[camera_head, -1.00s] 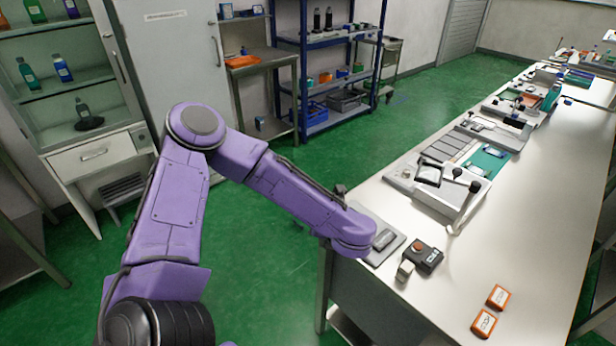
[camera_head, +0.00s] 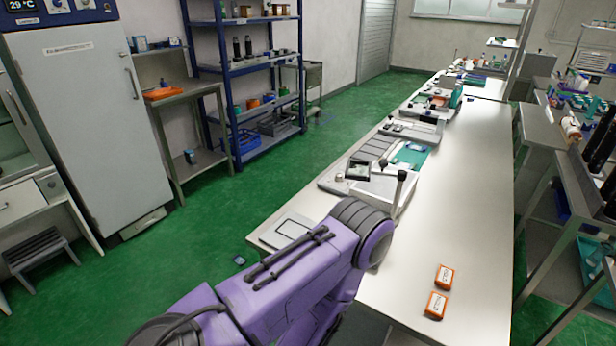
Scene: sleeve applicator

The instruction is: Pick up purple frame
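I cannot make out a purple frame for certain in this view. My purple arm (camera_head: 320,268) reaches in from the bottom and bends over the near left corner of the table. Its gripper is hidden or outside the picture, so I cannot see its fingers. No second arm shows. A flat light panel with a dark border (camera_head: 290,228) lies at the table's left edge, partly covered by my arm. A grey sleeve applicator (camera_head: 375,180) with upright black-knobbed levers stands behind my arm.
The long white table (camera_head: 460,215) runs away from me, clear at its middle right. Two orange boxes (camera_head: 440,290) lie near its front. A blue shelf rack (camera_head: 245,85) stands at the back left.

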